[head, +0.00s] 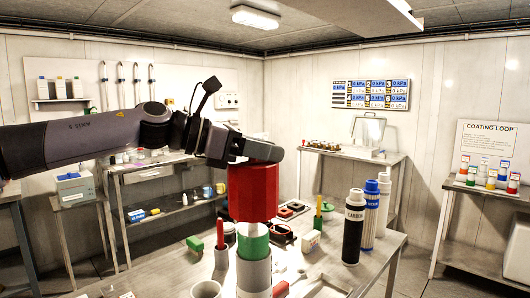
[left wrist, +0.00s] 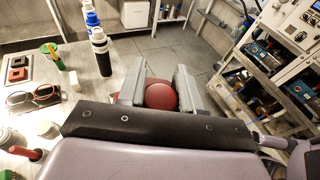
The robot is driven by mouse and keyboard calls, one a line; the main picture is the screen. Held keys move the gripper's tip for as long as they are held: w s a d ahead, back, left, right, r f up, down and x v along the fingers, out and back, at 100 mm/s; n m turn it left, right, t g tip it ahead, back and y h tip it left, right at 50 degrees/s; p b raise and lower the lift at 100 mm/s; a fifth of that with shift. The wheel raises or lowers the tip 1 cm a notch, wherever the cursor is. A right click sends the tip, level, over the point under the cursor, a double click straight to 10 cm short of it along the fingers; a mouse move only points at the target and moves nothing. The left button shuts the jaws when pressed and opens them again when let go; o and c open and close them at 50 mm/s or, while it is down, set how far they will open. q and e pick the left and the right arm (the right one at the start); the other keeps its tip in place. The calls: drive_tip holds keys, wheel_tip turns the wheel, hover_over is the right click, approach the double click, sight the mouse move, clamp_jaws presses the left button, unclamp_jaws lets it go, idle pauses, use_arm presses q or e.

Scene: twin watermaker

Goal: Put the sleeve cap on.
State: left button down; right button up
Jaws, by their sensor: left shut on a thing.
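My left gripper (head: 262,152) is shut on a red cap (head: 253,192), a wide cylinder that hangs upright below the fingers. In the left wrist view the rounded red top of the cap (left wrist: 160,96) shows between the two grey fingers. Directly below the cap in the head view stands a white upright sleeve (head: 253,274) with a green band (head: 253,246) and an open top. The cap's lower edge appears just above the green rim; I cannot tell whether they touch. My right gripper is not in view.
A black bottle (head: 353,228) and a blue-capped white bottle (head: 370,215) stand to the right on the table (head: 385,262). An open white cup (head: 206,289) and a red-handled tool (head: 220,234) are left of the sleeve. A spoon and small parts lie to its right.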

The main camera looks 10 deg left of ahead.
sight(229, 196)
use_arm(q)
drive_tip(key=shift+f+b, duration=1.95)
drive_tip(key=shift+f, duration=1)
drive_tip(key=shift+f, duration=0.2)
drive_tip(key=shift+f, duration=0.3)
drive_tip(key=shift+f+b, duration=1.35)
drive_tip(key=shift+f, duration=0.25)
drive_tip(key=c, duration=0.7)
unclamp_jaws()
drive_tip(key=shift+b+v, duration=0.65)
drive_tip(key=shift+v, duration=2.95)
